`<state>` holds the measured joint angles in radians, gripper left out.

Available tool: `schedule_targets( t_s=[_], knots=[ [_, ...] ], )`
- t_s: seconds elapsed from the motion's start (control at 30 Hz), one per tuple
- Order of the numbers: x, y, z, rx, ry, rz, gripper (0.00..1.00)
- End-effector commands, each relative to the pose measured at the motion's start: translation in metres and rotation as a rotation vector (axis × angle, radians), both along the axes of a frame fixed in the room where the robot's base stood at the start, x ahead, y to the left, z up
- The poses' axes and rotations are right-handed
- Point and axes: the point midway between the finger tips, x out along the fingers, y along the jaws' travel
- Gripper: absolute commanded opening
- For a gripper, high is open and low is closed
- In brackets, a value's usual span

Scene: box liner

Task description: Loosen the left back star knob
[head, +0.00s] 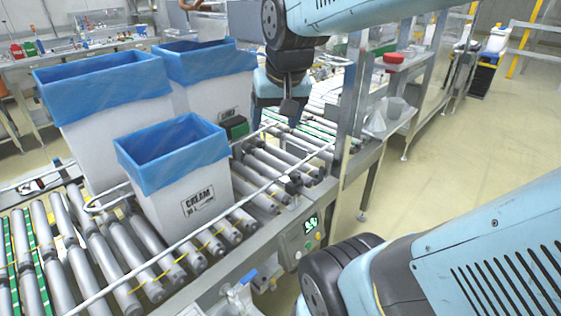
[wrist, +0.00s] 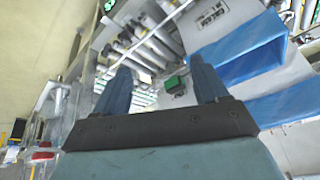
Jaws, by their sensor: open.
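My gripper (head: 277,118) hangs over the far part of the roller conveyor, beyond the guide rail, in the head view. In the wrist view its two blue fingers stand wide apart with nothing between them (wrist: 160,82). A small dark fitting (head: 291,186) sits at the guide rail (head: 262,190) near the conveyor's front edge; I cannot tell whether it is a star knob. I cannot make out the left back star knob clearly in either view. My gripper is apart from the rail fitting.
White boxes with blue liners, the nearest marked with black print (head: 197,202), stand on the rollers (head: 100,245). A metal post (head: 350,105) rises right of my gripper.

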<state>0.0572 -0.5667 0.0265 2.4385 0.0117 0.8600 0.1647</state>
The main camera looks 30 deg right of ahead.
Motion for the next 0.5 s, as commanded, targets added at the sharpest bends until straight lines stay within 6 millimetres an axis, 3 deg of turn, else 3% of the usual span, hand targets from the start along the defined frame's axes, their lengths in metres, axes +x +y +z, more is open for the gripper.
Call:
schedule_targets(
  t_s=[0.27, 0.5],
  knots=[
    [0.064, -0.030, -0.032, 0.072, 0.097, -0.227, 0.73],
    [0.112, -0.061, -0.072, 0.124, 0.174, -0.427, 0.73]
  ],
)
